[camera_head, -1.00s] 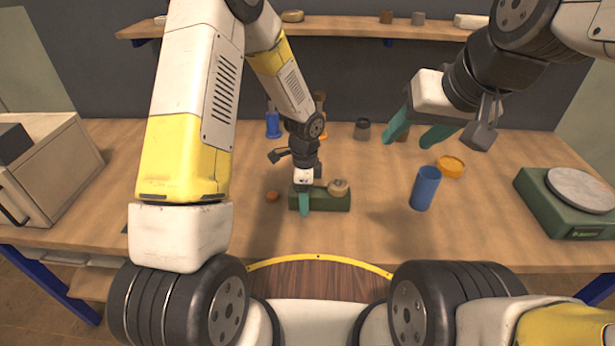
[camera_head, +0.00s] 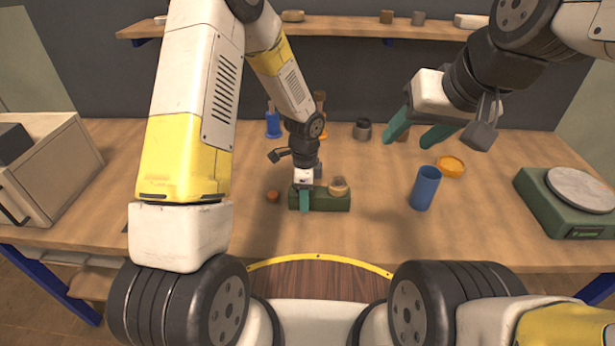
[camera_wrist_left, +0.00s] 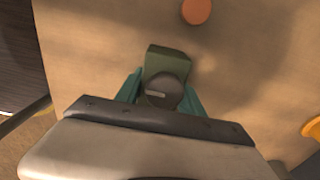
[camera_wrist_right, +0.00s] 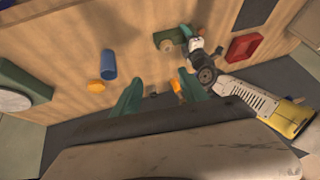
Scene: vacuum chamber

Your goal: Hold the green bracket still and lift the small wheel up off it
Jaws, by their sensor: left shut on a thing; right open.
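The green bracket (camera_head: 330,203) lies on the workbench in front of me; it also shows in the left wrist view (camera_wrist_left: 168,58). The small wheel (camera_head: 338,187) sits on top toward its right end, tan in the head view and a dark grey disc in the left wrist view (camera_wrist_left: 164,92). My left gripper (camera_head: 304,208) is shut on the bracket's left part, with teal fingers on both sides of it. My right gripper (camera_head: 407,141) is open and empty, held above the bench to the right, well apart from the wheel.
A small orange disc (camera_head: 272,196) lies left of the bracket. A green scale (camera_head: 565,206) stands far right and a box (camera_head: 55,175) far left.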

